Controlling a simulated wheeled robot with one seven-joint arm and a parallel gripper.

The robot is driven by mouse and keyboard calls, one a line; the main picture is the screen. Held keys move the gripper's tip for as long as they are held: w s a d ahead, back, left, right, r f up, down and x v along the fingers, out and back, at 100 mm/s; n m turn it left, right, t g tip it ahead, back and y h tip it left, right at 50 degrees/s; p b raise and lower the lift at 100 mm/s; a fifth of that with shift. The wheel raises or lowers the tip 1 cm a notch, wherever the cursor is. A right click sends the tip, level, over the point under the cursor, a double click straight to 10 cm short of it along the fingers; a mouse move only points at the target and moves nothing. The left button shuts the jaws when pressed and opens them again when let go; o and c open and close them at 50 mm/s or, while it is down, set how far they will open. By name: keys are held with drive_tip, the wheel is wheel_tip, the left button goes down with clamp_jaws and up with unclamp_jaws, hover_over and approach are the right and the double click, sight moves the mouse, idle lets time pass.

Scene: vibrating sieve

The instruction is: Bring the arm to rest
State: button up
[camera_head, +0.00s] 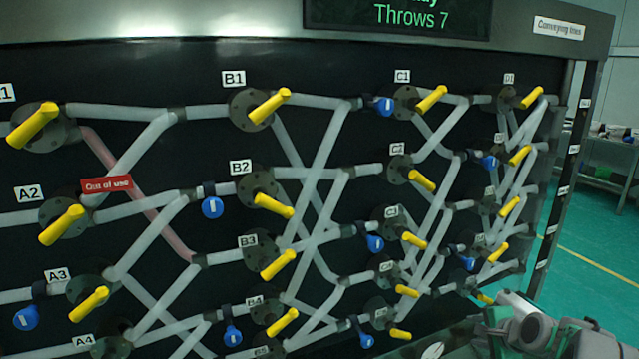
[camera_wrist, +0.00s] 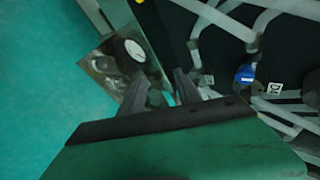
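My gripper (camera_wrist: 162,90) shows in the wrist view with its two dark fingers apart and nothing seen between them. It hangs above the teal floor, beside the lower right part of the board with pipes (camera_head: 215,75). In the head view, grey parts of my arm are at the bottom right, in front of the board. I cannot make out the fingertips there.
The board carries several yellow handles (camera_head: 270,106) and blue tags (camera_head: 212,208); one blue tag (camera_wrist: 244,75) is right of my fingers. A red "Out of use" sign (camera_head: 107,184) hangs at left. A plate with a round white dial (camera_wrist: 132,50) is near the fingers. Floor (camera_head: 590,250) is clear at right.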

drive_tip(key=s+a+r+n+g+p, duration=0.1)
drive_tip(key=s+a+r+n+p, duration=0.2)
drive_tip(key=a, duration=0.4)
drive_tip(key=s+a+r+n+g, duration=0.2)
drive_tip(key=s+a+r+n, duration=0.15)
drive_tip(key=a, duration=0.35)
drive_tip(key=s+a+r+n+g+p, duration=0.1)
drive_tip(key=s+a+r+n+p, duration=0.1)
drive_tip(key=s+a+n, duration=0.3)
drive_tip(key=s+a+r+n+g+p, duration=0.2)
drive_tip(key=s+a+n, duration=0.4)
drive_tip(key=s+a, duration=0.2)
drive_tip(key=s, duration=0.2)
drive_tip(key=shift+s, duration=0.3)
